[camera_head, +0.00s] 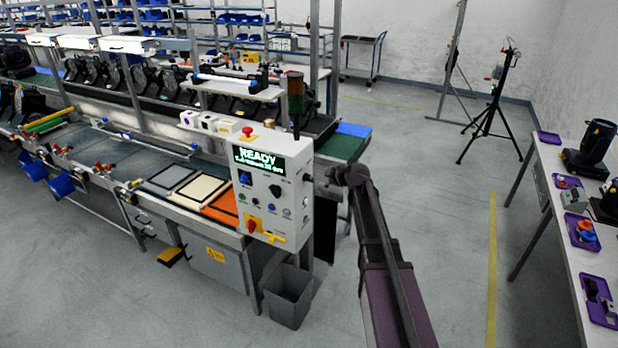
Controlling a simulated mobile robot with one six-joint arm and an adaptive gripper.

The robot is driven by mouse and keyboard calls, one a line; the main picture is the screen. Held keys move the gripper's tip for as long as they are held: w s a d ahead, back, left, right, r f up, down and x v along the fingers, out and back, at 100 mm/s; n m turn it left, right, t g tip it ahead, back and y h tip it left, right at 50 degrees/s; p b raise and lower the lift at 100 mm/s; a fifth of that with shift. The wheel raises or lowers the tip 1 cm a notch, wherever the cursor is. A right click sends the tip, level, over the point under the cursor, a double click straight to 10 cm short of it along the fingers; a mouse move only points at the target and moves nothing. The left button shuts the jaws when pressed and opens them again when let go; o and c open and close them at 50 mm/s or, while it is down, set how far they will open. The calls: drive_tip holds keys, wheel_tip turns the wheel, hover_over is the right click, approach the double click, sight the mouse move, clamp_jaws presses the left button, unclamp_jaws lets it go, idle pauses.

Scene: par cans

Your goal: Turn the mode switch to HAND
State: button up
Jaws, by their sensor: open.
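A white control panel (272,190) with a lit display reading READY stands at the right end of the conveyor line. Its face carries a dark knob (274,191), a blue-and-black switch (245,178), small buttons, a red rotary switch on yellow (252,224) and a yellow handle (271,237). The labels are too small to read, so I cannot tell which is the mode switch or where it points. My arm reaches up from the bottom. My gripper (331,178) is a small dark shape just right of the panel, open and apart from the switches; its fingers are hard to make out.
A red push button (247,133) and a dark signal tower (295,95) stand on top of the panel. A grey bin (288,296) stands below it. A table (553,215) with purple trays is at the right. The floor between is clear.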

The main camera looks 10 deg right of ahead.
sight(311, 178)
drive_tip(key=shift+f, duration=0.1)
drive_tip(key=b+x, duration=0.7)
drive_tip(key=x, duration=0.6)
drive_tip(key=shift+w+a+f, duration=0.15)
drive_tip(key=shift+w+a, duration=0.05)
drive_tip(key=shift+w, duration=0.15)
clamp_jaws()
